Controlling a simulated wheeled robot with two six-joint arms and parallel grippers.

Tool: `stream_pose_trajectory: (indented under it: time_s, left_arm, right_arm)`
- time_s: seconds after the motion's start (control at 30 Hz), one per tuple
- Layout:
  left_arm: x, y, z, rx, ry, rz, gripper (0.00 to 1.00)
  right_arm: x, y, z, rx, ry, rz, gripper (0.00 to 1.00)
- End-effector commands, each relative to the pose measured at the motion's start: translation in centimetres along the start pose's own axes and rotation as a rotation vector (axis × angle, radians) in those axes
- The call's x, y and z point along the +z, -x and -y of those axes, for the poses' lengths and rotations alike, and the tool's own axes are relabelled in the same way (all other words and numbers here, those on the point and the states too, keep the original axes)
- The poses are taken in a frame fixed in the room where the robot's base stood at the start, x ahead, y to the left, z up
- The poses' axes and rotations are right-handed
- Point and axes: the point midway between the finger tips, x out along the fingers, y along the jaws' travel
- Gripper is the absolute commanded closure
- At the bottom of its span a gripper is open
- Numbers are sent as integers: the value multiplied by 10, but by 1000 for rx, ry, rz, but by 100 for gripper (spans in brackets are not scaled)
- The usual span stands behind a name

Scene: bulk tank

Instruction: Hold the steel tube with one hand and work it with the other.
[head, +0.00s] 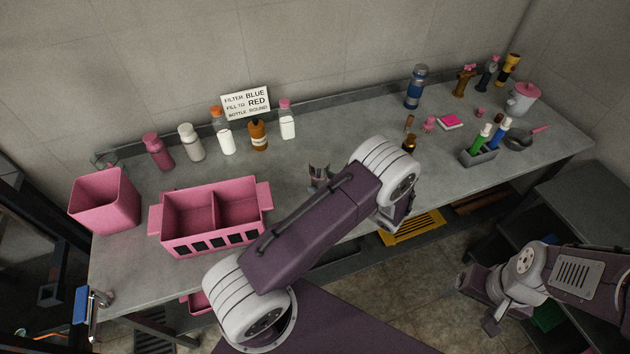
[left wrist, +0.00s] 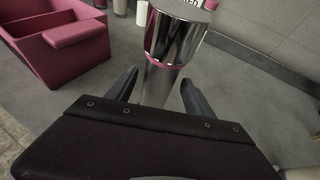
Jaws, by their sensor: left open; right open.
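The steel tube (head: 319,172) stands on the bench right of the pink divided box, partly hidden behind my left arm in the head view. In the left wrist view the shiny tube (left wrist: 176,38) has a wide upper part, a thin pink ring and a narrower lower part. My left gripper (left wrist: 158,77) is open, with a finger on each side of the tube's lower part and gaps visible. My right gripper (head: 476,303) is open and empty, low in front of the bench at the right, far from the tube.
A pink divided box (head: 215,243) and pink bin (head: 107,202) stand left. Several bottles (head: 226,138) line the back by a sign (head: 246,102). A rack with markers (head: 479,156), a pan (head: 519,140) and a pot (head: 521,98) stand right. The bench's middle back is clear.

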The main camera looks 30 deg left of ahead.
Motion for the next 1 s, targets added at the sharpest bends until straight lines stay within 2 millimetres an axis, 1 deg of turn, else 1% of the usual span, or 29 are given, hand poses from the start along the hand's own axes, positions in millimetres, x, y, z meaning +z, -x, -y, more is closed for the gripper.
stream_pose_trajectory:
  time_s: [0.03, 0.1, 0.2, 0.3, 0.47, 0.8, 0.87, 0.9, 0.97, 1.0]
  left_arm:
    - [-2, 12, 1, -6, 1, -1, 38]
    - [-2, 27, 1, -5, 1, 0, 38]
    - [-2, 45, 0, -3, 0, -1, 38]
    - [-1, 56, 0, -2, 0, 0, 38]
    - [0, 64, 0, 0, 0, -1, 38]
    - [0, 64, -1, 5, 4, -5, 38]
    - [3, 62, -9, 35, 32, -32, 38]
    - [5, 60, -19, 74, 70, -69, 38]
    - [7, 57, -42, 166, 165, -157, 38]
    - [8, 58, -62, 246, 256, -231, 38]
  right_arm:
    - [0, -4, 0, 0, 0, 0, 21]
    - [1, -6, 0, 0, 0, 0, 21]
    - [1, -8, 0, 0, 0, 0, 21]
    - [1, -9, 0, 0, 0, 0, 21]
    - [1, -9, 0, 0, 0, 0, 21]
    - [1, -9, 0, 0, 0, 0, 21]
    - [1, -9, 0, 0, 0, 0, 21]
    - [1, -9, 0, 0, 0, 0, 21]
    - [1, -9, 0, 0, 0, 0, 21]
    - [1, -9, 0, 0, 0, 0, 21]
